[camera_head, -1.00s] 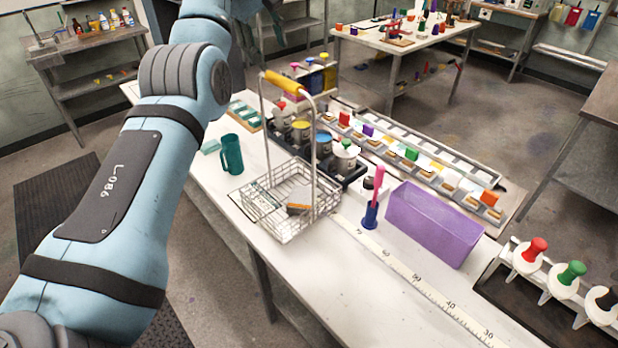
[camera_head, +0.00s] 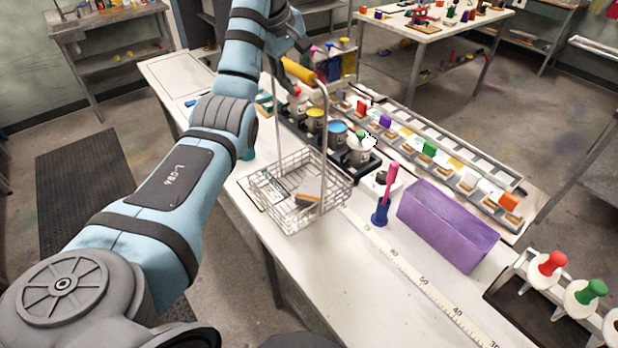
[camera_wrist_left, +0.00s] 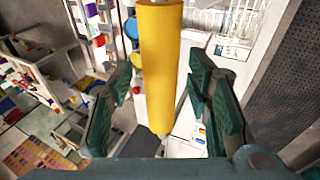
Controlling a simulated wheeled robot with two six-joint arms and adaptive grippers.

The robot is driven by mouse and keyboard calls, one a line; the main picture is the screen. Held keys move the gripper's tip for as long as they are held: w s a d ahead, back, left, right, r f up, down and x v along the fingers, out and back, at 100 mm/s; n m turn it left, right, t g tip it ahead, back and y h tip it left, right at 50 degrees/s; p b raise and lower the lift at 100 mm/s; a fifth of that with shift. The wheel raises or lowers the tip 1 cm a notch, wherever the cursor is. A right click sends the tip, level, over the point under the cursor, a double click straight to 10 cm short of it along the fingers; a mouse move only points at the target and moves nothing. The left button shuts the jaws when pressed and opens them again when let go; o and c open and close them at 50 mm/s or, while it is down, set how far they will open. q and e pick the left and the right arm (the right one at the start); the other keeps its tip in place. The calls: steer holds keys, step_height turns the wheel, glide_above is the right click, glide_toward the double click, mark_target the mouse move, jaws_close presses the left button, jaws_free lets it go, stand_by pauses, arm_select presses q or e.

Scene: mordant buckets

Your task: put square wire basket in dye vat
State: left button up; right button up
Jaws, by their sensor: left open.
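The square wire basket (camera_head: 282,212) stands upright on the white table, with a few small items inside. Its tall wire handle rises to a yellow grip (camera_head: 304,73). My left gripper (camera_head: 285,48) is at the grip's upper end in the head view. In the left wrist view the open fingers (camera_wrist_left: 162,78) lie on either side of the yellow grip (camera_wrist_left: 160,45), not closed on it. A purple rectangular box (camera_head: 447,228) stands to the basket's right; I cannot tell for sure that it is the dye vat. My right gripper is not in view.
Paint-topped pots, one blue (camera_head: 337,133), stand in a black rack behind the basket. A blue holder with a pink stick (camera_head: 381,212) stands between basket and purple box. A ruler strip (camera_head: 405,272) runs along the front. White spools (camera_head: 548,268) stand at right.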

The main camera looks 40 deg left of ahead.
arm_select(q)
steer(key=shift+s+d+r, duration=0.1)
steer(key=shift+s+d, duration=0.15)
steer(key=shift+d, duration=0.1)
steer(key=shift+w+d, duration=0.1)
steer(key=shift+f, duration=0.25)
jaws_close()
steer(key=shift+r, duration=0.1)
